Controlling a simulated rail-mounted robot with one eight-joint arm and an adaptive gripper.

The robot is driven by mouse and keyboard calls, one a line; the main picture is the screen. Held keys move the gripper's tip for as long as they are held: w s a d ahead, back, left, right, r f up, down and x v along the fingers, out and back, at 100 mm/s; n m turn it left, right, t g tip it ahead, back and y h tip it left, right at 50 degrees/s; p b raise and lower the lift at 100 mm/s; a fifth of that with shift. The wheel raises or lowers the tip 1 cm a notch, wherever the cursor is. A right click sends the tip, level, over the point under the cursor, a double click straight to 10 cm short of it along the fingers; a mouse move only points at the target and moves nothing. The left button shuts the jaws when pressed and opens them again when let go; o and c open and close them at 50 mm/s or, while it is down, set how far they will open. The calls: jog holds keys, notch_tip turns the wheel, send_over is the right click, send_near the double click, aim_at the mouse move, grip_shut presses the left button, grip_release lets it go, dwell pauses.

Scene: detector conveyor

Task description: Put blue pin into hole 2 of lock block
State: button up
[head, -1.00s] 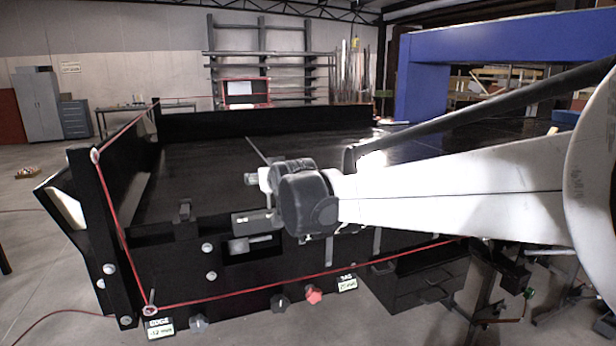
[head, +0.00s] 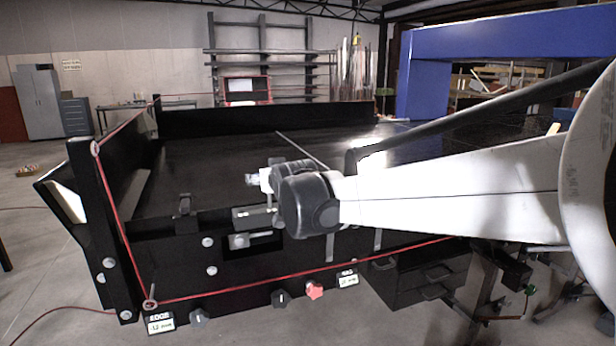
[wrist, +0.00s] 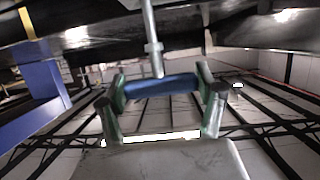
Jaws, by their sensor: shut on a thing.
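In the wrist view my gripper (wrist: 162,82) is shut across the blue pin, one green-padded finger at each end of its blue bar (wrist: 165,86). A grey metal shaft (wrist: 150,30) with a collar runs from the middle of the bar to the top of the picture. In the head view my wrist hides the fingers and the blue bar. A thin rod (head: 300,150) showing behind the wrist looks like this shaft, tilted up to the left. I cannot pick out the lock block or hole 2 for sure. A small dark block (head: 250,217) sits at the front edge, left of my wrist.
The black conveyor bed (head: 210,165) has a high left side wall and a front panel (head: 165,260) with bolts and knobs. A red cord (head: 230,292) runs along the front. A blue frame (head: 500,40) stands at the back right. The bed's surface looks clear.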

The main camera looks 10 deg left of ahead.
jog(key=shift+f+b, duration=0.9)
jog(key=shift+f, duration=0.55)
jog(key=o, duration=1.3)
jog(key=shift+c, duration=0.2)
jog(key=v, duration=1.2)
